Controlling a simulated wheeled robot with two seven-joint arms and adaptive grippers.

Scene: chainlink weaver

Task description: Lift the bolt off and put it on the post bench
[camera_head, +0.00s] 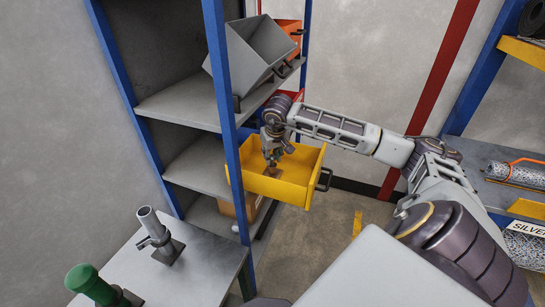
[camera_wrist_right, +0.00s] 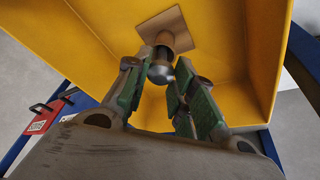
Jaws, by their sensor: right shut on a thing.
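My right gripper (camera_head: 272,153) reaches down into a yellow drawer-like bin (camera_head: 308,165) on the shelf rack. In the right wrist view its green-padded fingers (camera_wrist_right: 158,78) are on either side of a short grey metal bolt (camera_wrist_right: 160,72) with a rounded end, and shut on it. Beyond the bolt is a brown square plate (camera_wrist_right: 150,24) with a round stub, inside the yellow bin. I cannot tell whether bolt and plate are joined. The plate shows under the gripper in the head view (camera_head: 273,173). A grey bench (camera_head: 195,272) with posts stands at lower left. My left gripper is not in view.
The bench bears a grey tilted post (camera_head: 152,222) and a green-topped post (camera_head: 92,283). A blue rack upright (camera_head: 232,130) stands between bin and bench. A tilted grey bin (camera_head: 250,55) sits on the shelf above.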

